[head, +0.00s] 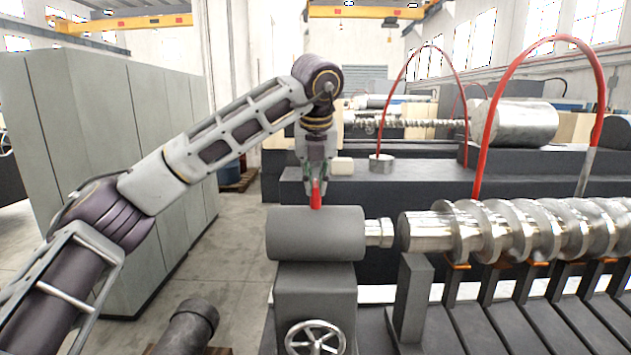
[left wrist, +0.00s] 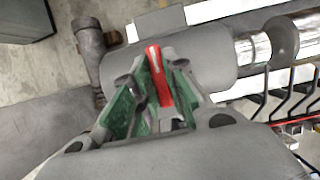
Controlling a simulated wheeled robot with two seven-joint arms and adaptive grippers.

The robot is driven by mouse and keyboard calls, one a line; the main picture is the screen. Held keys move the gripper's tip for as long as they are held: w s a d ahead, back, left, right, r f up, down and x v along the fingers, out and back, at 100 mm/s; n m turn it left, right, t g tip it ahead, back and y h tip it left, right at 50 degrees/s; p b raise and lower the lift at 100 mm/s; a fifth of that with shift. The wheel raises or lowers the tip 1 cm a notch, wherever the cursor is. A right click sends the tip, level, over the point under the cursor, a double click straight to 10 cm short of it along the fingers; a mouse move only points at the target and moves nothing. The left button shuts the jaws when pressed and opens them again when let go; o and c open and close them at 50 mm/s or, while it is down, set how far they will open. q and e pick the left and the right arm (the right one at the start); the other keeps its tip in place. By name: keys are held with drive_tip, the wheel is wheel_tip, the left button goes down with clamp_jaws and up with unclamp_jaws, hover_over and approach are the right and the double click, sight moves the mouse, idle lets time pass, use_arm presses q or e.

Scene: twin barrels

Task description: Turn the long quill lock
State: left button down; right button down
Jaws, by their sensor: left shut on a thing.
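The quill lock is a red lever (head: 316,198) standing on top of the dark grey tailstock barrel (head: 315,238). It points up, close to upright in the head view. My left gripper (head: 317,184) comes down from above and is shut on the lever's upper part. In the left wrist view the red lever (left wrist: 158,76) lies between the green-sided fingers of my left gripper (left wrist: 161,88), with the grey barrel (left wrist: 215,58) beneath. The fingers hide part of the lever. My right gripper is not in view.
A bright handwheel (head: 315,338) sits on the tailstock's front. A short quill (head: 379,232) points right towards a large metal screw (head: 530,232) on the bed. Red hoops (head: 483,140) rise behind it. Grey cabinets (head: 110,150) stand left; a dark pipe (head: 190,325) is below.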

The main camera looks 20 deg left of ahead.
use_arm(q)
drive_tip(key=c, duration=1.4)
unclamp_jaws()
drive_tip(key=shift+c, duration=0.2)
drive_tip(key=shift+v, duration=0.8)
drive_tip(key=v, duration=1)
drive_tip(key=shift+r, duration=0.15)
drive_tip(key=shift+s+r, duration=0.1)
